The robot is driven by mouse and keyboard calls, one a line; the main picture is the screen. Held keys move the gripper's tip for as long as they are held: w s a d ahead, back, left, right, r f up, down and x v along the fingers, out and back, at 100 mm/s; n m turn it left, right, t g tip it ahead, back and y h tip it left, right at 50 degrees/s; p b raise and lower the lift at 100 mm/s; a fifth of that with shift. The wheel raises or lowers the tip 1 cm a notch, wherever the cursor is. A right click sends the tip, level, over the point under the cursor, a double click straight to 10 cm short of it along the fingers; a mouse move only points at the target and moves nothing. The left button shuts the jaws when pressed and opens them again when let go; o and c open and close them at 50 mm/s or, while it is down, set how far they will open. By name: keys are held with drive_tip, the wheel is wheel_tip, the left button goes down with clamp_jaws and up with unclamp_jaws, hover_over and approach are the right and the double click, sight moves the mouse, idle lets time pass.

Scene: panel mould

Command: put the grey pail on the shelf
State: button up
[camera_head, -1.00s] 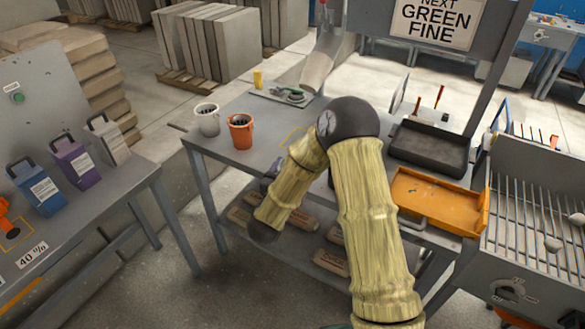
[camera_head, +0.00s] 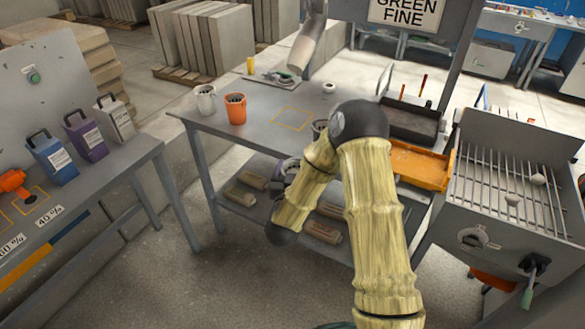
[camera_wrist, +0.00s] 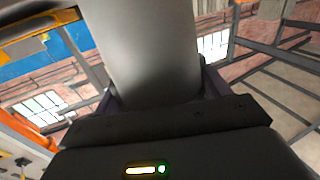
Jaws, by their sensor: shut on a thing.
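A smooth grey cylinder fills the middle of the wrist view and appears to be the grey pail (camera_wrist: 145,45). My gripper (camera_wrist: 155,92) is shut on it, with a dark jaw on each side. In the head view my bent arm hides most of the pail. A grey rim with a dark inside, likely the same pail (camera_head: 320,125), shows just left of my elbow, over the table's front part. The lower shelf (camera_head: 262,212) under the grey table holds several brown blocks. My forearm stands in front of its right part.
A white pail (camera_head: 205,99) and an orange pail (camera_head: 236,108) stand at the table's left end. A yellow square outline (camera_head: 296,118) marks bare tabletop. An orange tray (camera_head: 420,166) and a ribbed grey machine (camera_head: 510,185) are at right. Floor is clear at front left.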

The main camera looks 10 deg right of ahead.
drive_tip(key=shift+s+d+f+n+y, duration=0.15)
drive_tip(key=shift+d+f+n+y, duration=0.2)
drive_tip(key=shift+d+f+y, duration=0.2)
drive_tip(key=shift+s+d+f+n+y, duration=0.15)
drive_tip(key=shift+d+f+n+y, duration=0.25)
drive_tip(key=shift+d, duration=0.2)
drive_tip(key=s+d+f+n+y, duration=0.1)
drive_tip(key=y, duration=0.1)
drive_tip(key=s+d+f+n+y, duration=0.1)
drive_tip(key=d+f, duration=0.1)
drive_tip(key=shift+f+t+y, duration=0.2)
drive_tip(key=shift+t+y, duration=0.1)
drive_tip(key=shift+y, duration=0.05)
